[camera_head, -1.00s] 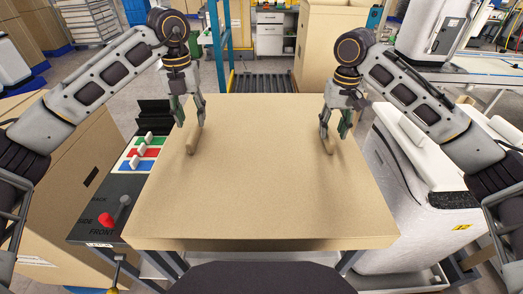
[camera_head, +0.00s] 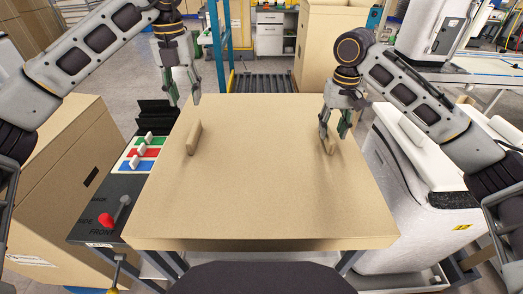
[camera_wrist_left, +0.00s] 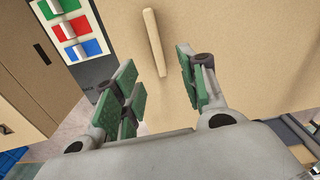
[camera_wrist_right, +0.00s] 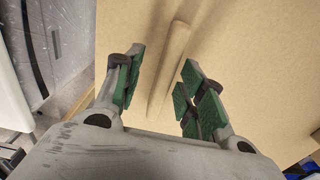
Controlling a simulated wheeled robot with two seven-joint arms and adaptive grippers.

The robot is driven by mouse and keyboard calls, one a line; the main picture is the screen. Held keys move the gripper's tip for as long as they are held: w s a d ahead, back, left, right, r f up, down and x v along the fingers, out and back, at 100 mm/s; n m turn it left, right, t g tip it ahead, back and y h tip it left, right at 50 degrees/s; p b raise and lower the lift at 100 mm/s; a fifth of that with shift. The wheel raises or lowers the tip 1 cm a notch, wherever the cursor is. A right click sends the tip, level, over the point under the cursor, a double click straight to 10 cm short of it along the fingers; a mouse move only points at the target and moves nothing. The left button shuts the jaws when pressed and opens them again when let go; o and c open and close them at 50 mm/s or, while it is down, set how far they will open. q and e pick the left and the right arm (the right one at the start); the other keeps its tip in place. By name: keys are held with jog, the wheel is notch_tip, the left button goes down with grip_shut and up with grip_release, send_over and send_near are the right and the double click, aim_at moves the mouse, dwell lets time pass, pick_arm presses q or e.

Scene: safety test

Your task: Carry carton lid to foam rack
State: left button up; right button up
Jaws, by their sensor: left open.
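The carton lid (camera_head: 262,190) is a large flat tan cardboard panel lying level in front of me, with a bar handle near each side. Its left handle (camera_head: 193,138) stands free; it also shows in the left wrist view (camera_wrist_left: 154,40). My left gripper (camera_head: 184,98) is open and empty, above and beyond that handle. My right gripper (camera_head: 332,132) is at the right handle (camera_head: 332,146). In the right wrist view the fingers (camera_wrist_right: 163,88) are spread, with the right handle (camera_wrist_right: 172,62) between them and gaps beside it. I cannot identify the foam rack for certain.
A control panel (camera_head: 118,207) with a red-knobbed lever and coloured switches stands at the lid's left. A large carton (camera_head: 60,185) is further left. A white padded unit (camera_head: 415,200) stands close on the right. A roller conveyor (camera_head: 263,84) lies beyond the lid.

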pick_arm(q)
jog(key=shift+r, duration=2.55)
pick_arm(e)
jog(key=shift+r, duration=0.15)
notch_tip(320, 180, up, 12)
jog(key=shift+f, duration=0.2)
dwell(0.5)
